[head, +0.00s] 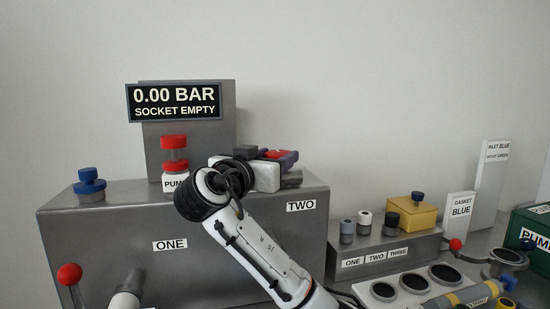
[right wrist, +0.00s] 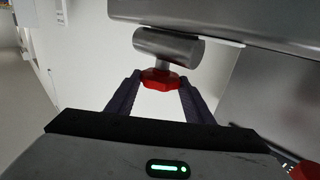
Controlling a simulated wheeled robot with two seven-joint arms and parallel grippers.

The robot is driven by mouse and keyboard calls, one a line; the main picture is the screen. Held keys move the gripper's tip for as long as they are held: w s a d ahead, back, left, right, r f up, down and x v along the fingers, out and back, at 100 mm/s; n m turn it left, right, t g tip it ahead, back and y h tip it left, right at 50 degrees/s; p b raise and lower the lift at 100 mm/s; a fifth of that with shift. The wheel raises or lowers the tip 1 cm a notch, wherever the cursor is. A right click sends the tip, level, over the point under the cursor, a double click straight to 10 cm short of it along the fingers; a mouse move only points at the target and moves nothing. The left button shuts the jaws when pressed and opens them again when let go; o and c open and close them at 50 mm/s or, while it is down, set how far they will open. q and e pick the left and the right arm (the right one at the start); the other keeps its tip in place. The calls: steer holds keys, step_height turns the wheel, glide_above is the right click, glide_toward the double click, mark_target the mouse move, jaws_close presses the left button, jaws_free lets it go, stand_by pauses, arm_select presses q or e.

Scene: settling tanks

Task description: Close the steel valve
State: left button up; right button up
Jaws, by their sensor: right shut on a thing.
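The steel valve shows in the right wrist view as a short grey cylinder with a red handwheel (right wrist: 160,78) on a stem. My right gripper (right wrist: 160,90) has its two dark fingers on either side of the red handwheel and is shut on it. In the head view my right gripper (head: 277,158) is at the top right of the large steel box, by the label TWO. Some red shows between its fingers, and most of the valve is hidden there. How far the valve is turned cannot be told. My left gripper is not in view.
The steel box (head: 120,262) bears a blue-capped fitting (head: 89,182), a red-capped pump part (head: 174,152) and a display (head: 174,103) reading 0.00 BAR, SOCKET EMPTY. A rack (head: 383,258) with several small cylinders and a yellow block (head: 413,214) stand to the right. A red-knobbed lever (head: 70,275) is front left.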

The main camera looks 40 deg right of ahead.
steer(key=shift+d+r, duration=0.1)
steer(key=shift+r, duration=0.2)
steer(key=o, duration=1)
steer(key=shift+f, duration=0.1)
steer(key=shift+o, duration=0.2)
steer(key=shift+a+f, duration=0.1)
steer(key=shift+a, duration=0.15)
steer(key=b+v, duration=0.1)
steer(key=v, duration=0.9)
steer(key=shift+b, duration=0.4)
steer(key=shift+d, duration=0.1)
